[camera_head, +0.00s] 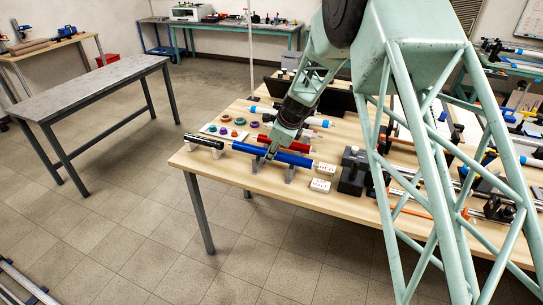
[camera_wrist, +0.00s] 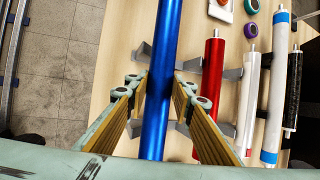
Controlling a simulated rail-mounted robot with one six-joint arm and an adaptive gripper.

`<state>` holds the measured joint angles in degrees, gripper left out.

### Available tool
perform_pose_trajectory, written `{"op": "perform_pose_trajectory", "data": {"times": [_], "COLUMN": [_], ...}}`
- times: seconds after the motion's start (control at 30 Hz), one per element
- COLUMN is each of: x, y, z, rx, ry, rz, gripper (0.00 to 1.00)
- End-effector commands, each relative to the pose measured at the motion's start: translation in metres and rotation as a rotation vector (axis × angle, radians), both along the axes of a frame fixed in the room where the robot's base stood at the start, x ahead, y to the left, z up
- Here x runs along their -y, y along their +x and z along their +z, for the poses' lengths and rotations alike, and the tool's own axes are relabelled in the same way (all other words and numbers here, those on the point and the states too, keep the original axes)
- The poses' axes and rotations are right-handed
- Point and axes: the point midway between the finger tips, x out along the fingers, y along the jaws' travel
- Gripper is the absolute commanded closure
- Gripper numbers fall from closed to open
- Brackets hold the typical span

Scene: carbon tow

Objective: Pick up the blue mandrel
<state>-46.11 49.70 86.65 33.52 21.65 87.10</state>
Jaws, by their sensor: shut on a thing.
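The blue mandrel (camera_head: 298,160) is a long blue tube with bright metal ends, lying level near the front edge of the wooden table (camera_head: 222,171). It runs from top to bottom through the wrist view (camera_wrist: 164,50). My gripper (camera_head: 270,152) reaches down onto it near its middle. In the wrist view, my gripper's fingers (camera_wrist: 160,88) stand one on each side of the tube and are shut on it. Grey support brackets (camera_wrist: 143,52) show at or just below the tube. I cannot tell whether it still touches them.
A red mandrel (camera_wrist: 211,90) lies beside the blue one, with white and blue-banded mandrels (camera_wrist: 273,92) beyond. A black cylinder (camera_head: 203,141) lies at the table's left end. White blocks (camera_head: 321,184) and a black device (camera_head: 353,168) stand right. A bare grey bench (camera_head: 92,86) stands left.

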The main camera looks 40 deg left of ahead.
Motion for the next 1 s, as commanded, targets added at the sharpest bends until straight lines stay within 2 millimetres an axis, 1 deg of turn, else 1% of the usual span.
{"op": "perform_pose_trajectory", "data": {"times": [0.17, 0.27, 0.47, 1.0], "x": [0.000, 0.007, 0.023, 0.095], "y": [0.000, -0.005, -0.015, -0.063], "z": [0.016, 0.013, 0.015, 0.022], "rx": [0.000, -0.002, -0.001, -0.001], "ry": [0.000, -0.001, 0.000, 0.000], "rz": [0.001, 0.000, -0.001, -0.002], "gripper": [0.93, 0.93, 0.93, 0.93]}}
